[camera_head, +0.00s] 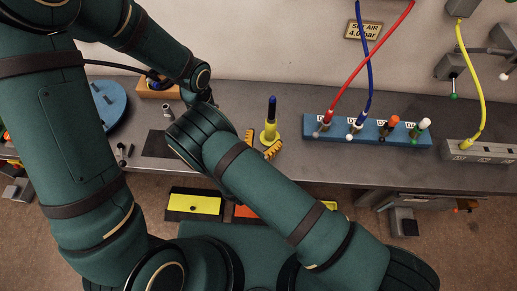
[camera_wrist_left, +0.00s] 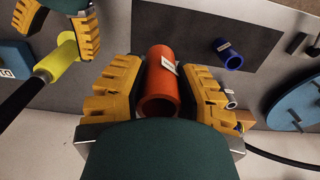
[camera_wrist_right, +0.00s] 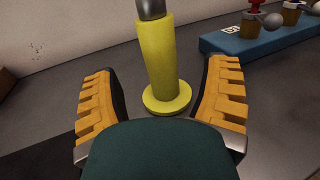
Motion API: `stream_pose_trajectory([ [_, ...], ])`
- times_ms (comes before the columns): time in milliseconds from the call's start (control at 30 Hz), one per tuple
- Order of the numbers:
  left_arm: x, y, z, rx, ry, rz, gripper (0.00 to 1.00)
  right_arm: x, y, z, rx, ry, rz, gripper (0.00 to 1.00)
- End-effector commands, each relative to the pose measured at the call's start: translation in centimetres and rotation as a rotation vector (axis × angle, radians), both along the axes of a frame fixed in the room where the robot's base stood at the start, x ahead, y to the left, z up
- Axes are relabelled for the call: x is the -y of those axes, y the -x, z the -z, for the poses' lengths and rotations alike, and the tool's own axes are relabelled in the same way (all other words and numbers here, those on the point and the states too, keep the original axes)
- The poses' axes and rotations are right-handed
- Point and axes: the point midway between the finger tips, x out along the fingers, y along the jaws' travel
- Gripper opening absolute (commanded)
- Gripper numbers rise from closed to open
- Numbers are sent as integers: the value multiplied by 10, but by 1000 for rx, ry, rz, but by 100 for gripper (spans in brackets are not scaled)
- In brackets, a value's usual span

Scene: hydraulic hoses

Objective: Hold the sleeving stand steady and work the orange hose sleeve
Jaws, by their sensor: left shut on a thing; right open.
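The orange hose sleeve (camera_wrist_left: 163,85) is a short open tube with a pale label. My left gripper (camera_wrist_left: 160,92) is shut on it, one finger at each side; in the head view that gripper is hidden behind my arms. The sleeving stand (camera_head: 269,135) is yellow, upright, with a round foot and a dark rod on top. In the right wrist view the stand (camera_wrist_right: 160,60) rises between the fingers of my right gripper (camera_wrist_right: 160,95), with a gap on both sides. That gripper (camera_head: 262,146) is open and empty. The stand (camera_wrist_left: 60,58) also shows in the left wrist view.
A blue rack (camera_head: 368,132) with several fittings and red and blue hoses stands right of the stand. A dark mat (camera_wrist_left: 190,30) holds a short blue sleeve (camera_wrist_left: 230,55). A blue disc (camera_head: 105,107) lies at the left. Bare bench lies between stand and rack.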

Motion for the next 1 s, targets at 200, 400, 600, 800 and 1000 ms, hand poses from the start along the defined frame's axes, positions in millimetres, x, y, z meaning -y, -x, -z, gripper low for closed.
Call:
stream_pose_trajectory([
  [200, 0, 0, 0, 0, 0, 0, 0, 12, -31, 0, -1, -1, 2, 75],
  [400, 0, 0, 0, 0, 0, 0, 0, 17, -44, 0, -1, -1, 1, 75],
  [600, 0, 0, 0, 0, 0, 0, 0, 18, -47, 0, -1, -1, 1, 75],
  [800, 0, 0, 0, 0, 0, 0, 0, 18, -46, 0, -1, -1, 1, 55],
  [1000, 0, 0, 0, 0, 0, 0, 0, 18, -46, 0, -1, -1, 1, 0],
])
